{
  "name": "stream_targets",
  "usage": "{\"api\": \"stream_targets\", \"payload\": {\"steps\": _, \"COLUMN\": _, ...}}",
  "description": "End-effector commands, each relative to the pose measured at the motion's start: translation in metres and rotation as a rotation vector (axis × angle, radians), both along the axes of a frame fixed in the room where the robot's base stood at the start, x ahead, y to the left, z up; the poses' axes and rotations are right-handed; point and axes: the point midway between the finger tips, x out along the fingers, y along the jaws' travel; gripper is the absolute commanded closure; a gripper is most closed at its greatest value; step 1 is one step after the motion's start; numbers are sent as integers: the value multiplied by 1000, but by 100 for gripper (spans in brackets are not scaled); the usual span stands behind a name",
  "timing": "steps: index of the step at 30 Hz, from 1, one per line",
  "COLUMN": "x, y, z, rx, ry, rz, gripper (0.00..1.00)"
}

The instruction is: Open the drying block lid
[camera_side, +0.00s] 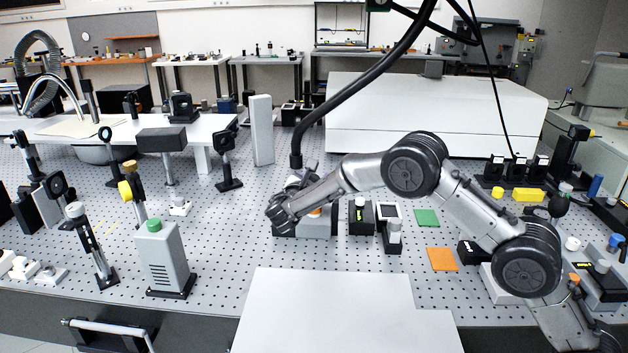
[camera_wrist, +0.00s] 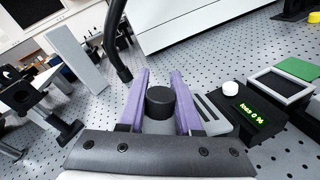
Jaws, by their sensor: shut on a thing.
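The drying block is a low grey box (camera_side: 320,226) with a dark base, partly hidden behind my gripper (camera_side: 278,212) in the side view. In the wrist view, a slotted grey top (camera_wrist: 214,114) shows just right of the fingers. A black round knob (camera_wrist: 160,102), which appears to be the lid's handle, stands between the two purple fingers of my gripper (camera_wrist: 160,78). The fingers are shut on the knob. The lid under the knob is mostly hidden, and I cannot tell whether it is raised.
A black box with a green "load 0 %" display (camera_wrist: 250,115) and a white knob stands close on the right. A black hose (camera_side: 297,155) hangs down just behind my gripper. A tall grey panel (camera_side: 261,130) stands behind left.

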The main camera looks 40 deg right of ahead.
Motion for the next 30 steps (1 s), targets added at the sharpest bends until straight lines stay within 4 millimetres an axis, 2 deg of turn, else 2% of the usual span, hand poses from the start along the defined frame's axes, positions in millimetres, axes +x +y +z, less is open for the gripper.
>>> {"api": "stream_targets", "payload": {"steps": 16, "x": -20, "y": -19, "z": 20, "rx": 369, "ry": -368, "rz": 0, "gripper": 100}}
{"api": "stream_targets", "payload": {"steps": 30, "x": -38, "y": -38, "z": 23, "rx": 665, "ry": -665, "rz": 0, "gripper": 100}}
